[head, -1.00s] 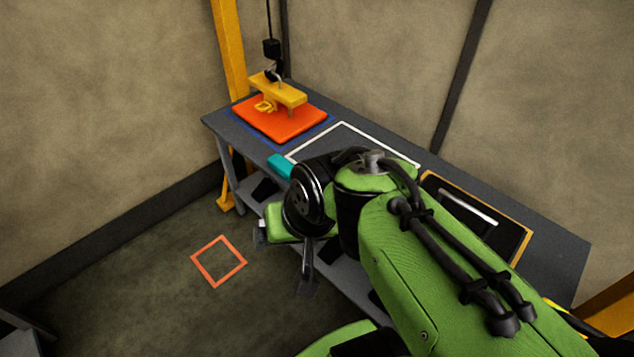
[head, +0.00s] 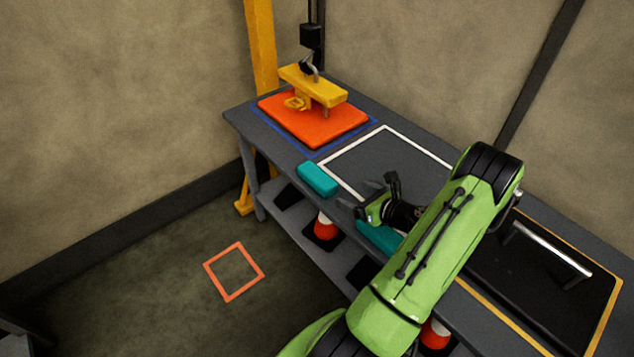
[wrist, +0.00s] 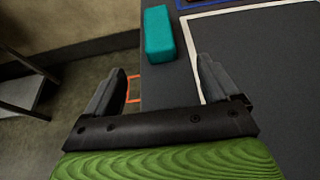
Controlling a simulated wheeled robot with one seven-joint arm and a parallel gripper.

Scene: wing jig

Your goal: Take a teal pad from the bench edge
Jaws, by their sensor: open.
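Two teal pads lie along the bench's near edge. The farther teal pad (head: 318,179) is in full view in the head view, and it also shows in the wrist view (wrist: 158,34), ahead of the fingers. The nearer teal pad (head: 378,237) is partly hidden by my arm in the head view. My gripper (head: 375,196) is open and empty over the bench edge, between the two pads. In the wrist view the gripper's fingers (wrist: 163,85) are spread wide, with the farther pad beyond their tips, apart from them.
An orange slab (head: 312,121) lies at the bench's far end with a yellow lifting fixture (head: 314,86) hanging on a hook above it. A white outline (head: 385,127) marks bare bench. A black panel with a silver handle (head: 545,250) is at right. Cones (head: 325,226) stand on the lower shelf.

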